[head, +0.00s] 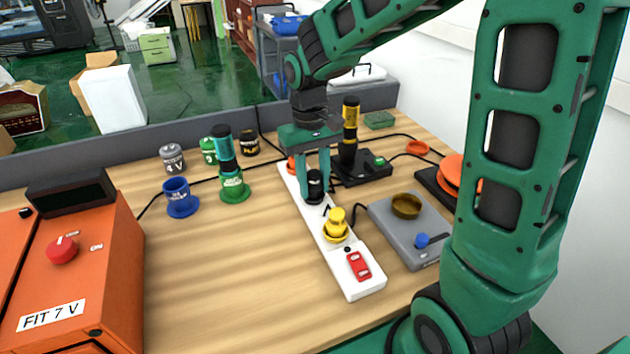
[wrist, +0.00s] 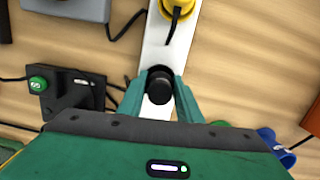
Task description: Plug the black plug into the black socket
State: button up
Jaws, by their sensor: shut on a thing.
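The black plug (head: 315,180) is between the two green fingers of my gripper (head: 316,190), above or at the middle of the white power strip (head: 368,285). In the wrist view, the black plug (wrist: 159,88) sits between the fingertips of my gripper (wrist: 160,90), over the strip (wrist: 157,45). The fingers are shut on its sides. The black socket is not clearly seen; the plug and fingers cover that part of the strip. I cannot tell whether the plug is in it or just above. A yellow plug (head: 337,217) stands in a yellow socket on the strip, nearer the front.
A red switch (head: 358,265) is at the strip's near end. A grey box with a brown dish (head: 406,206) and a black device (head: 365,168) stand right of the strip. Blue (head: 178,195) and green (head: 234,187) holders stand to the left.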

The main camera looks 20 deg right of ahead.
jog(key=shift+s+f, duration=0.6)
jog(key=shift+f, duration=0.1)
dwell(0.9)
jog(key=shift+w+a, duration=0.1)
jog(key=shift+w, duration=0.05)
jog(key=shift+w+r, duration=0.15)
jog(key=shift+r, duration=0.2)
dwell(1.4)
jog(key=shift+w+r, duration=0.25)
jog(key=shift+w, duration=0.1)
dwell(1.0)
jog(key=shift+r, duration=0.35)
dwell(0.3)
jog(key=shift+s+f, duration=0.25)
jog(key=shift+f, duration=0.35)
dwell(0.9)
